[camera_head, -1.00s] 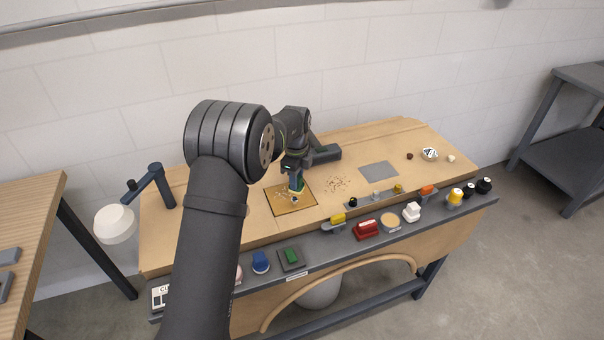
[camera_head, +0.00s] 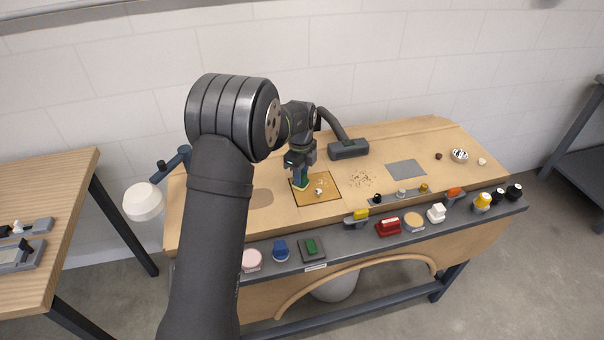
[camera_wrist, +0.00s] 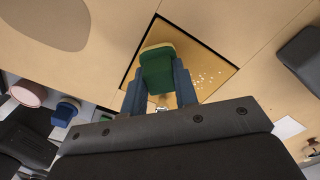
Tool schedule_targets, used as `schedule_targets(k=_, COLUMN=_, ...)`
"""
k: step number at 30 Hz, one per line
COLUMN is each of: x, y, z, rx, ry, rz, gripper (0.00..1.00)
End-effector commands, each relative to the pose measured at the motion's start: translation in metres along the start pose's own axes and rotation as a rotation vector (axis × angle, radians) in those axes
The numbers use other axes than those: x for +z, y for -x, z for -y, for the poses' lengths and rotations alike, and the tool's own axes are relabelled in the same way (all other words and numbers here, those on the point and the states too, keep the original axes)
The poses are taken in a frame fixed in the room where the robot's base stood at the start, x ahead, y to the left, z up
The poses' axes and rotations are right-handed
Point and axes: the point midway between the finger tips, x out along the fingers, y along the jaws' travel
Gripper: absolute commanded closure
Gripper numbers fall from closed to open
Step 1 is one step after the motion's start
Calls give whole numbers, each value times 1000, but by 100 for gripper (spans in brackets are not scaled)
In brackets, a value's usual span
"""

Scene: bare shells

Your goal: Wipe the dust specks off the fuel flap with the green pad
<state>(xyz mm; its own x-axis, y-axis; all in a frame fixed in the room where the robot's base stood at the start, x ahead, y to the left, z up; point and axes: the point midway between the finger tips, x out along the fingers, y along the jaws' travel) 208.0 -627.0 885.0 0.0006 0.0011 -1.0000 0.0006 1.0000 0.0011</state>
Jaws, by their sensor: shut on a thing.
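The fuel flap appears to be the square amber panel with a dark edge (camera_head: 329,195) set in the wooden bench top; it also shows in the wrist view (camera_wrist: 207,57). Pale specks (camera_wrist: 207,77) lie on its right part in the wrist view. My gripper (camera_head: 301,184) is shut on the green pad (camera_wrist: 157,72), which has a yellow layer at its far edge. The pad is over the left part of the panel; I cannot tell whether it touches. A small white piece (camera_head: 319,192) shows by the panel's near middle. The arm and fingers hide part of the panel.
Crumbs (camera_head: 362,178) lie on the bench right of the panel, before a grey flat patch (camera_head: 405,169). A front shelf carries a green-topped block (camera_head: 311,246), a red item (camera_head: 388,227) and several others.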

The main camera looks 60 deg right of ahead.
Motion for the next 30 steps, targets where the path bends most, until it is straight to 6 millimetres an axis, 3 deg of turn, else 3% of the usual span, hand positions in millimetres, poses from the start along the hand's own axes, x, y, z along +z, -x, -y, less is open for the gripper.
schedule_targets(k=30, x=-64, y=2, z=64, rx=-2, ry=1, rz=0, gripper=95)
